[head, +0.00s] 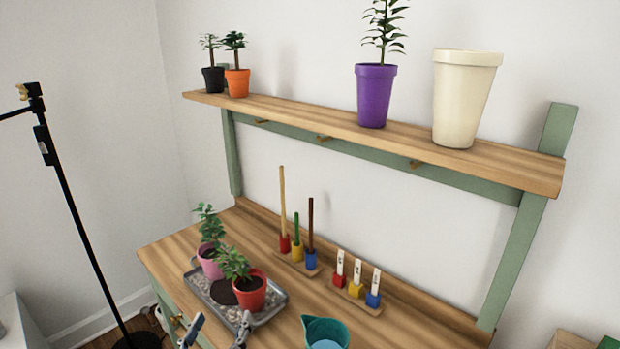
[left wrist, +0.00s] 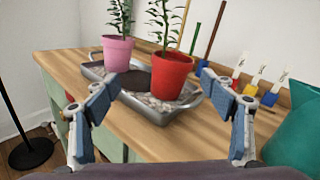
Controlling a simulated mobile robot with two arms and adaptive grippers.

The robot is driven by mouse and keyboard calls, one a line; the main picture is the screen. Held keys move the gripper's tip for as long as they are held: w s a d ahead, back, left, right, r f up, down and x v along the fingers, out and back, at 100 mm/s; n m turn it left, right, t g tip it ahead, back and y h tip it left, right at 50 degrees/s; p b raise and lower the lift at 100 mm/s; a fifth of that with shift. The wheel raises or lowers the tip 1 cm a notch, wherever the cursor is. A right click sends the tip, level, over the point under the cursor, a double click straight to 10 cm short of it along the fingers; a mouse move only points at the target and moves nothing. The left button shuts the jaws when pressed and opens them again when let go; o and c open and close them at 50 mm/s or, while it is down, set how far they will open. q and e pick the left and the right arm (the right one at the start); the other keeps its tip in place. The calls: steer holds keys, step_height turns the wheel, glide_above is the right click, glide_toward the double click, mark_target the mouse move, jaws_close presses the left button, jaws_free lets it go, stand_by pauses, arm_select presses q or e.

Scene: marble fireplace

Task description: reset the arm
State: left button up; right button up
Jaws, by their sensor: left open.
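My left gripper (head: 217,328) is at the bottom of the head view, just in front of the metal tray. Its two blue-padded fingers stand wide apart in the left wrist view (left wrist: 165,112), with nothing between them close up. Beyond the fingers are a red pot (left wrist: 172,72) and a pink pot (left wrist: 117,53), both with plants, on the grey tray (left wrist: 152,114). The gripper looks apart from the pots. My right gripper does not show in either view.
The wooden bench (head: 160,250) holds a teal pitcher (head: 325,331) at the front and two racks of coloured tools (head: 297,262) (head: 355,293) behind. An upper shelf (head: 300,119) carries a purple pot (head: 375,95), a cream pot (head: 464,98) and small pots. A black stand (head: 75,215) is left.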

arm_select(q)
steer(key=s+a+f+n+g+y, duration=0.35)
steer(key=s+n, duration=0.25)
steer(key=n, duration=0.4)
steer(key=s+a+f+n+g+y, duration=0.2)
steer(key=s+f+n+g, duration=0.3)
steer(key=n, duration=0.6)
steer(key=s+d+f+n+g+h, duration=0.25)
steer(key=s+d+n, duration=0.2)
steer(key=s, duration=0.45)
steer(key=s+d+f+n+g+h, duration=0.2)
steer(key=s+d+f+n+g, duration=0.15)
steer(key=s+n, duration=0.4)
steer(key=s+f+m+g, duration=0.1)
steer(key=s+f, duration=0.1)
steer(key=f, duration=1.1)
steer(key=s+f, duration=0.2)
steer(key=f, duration=1.1)
steer(key=s+a+f+g, duration=0.1)
steer(key=s+a+f, duration=0.2)
steer(key=s+f, duration=1.2)
steer(key=shift+s+m+p, duration=0.3)
steer(key=shift+s+p, duration=0.05)
steer(key=shift+s, duration=0.3)
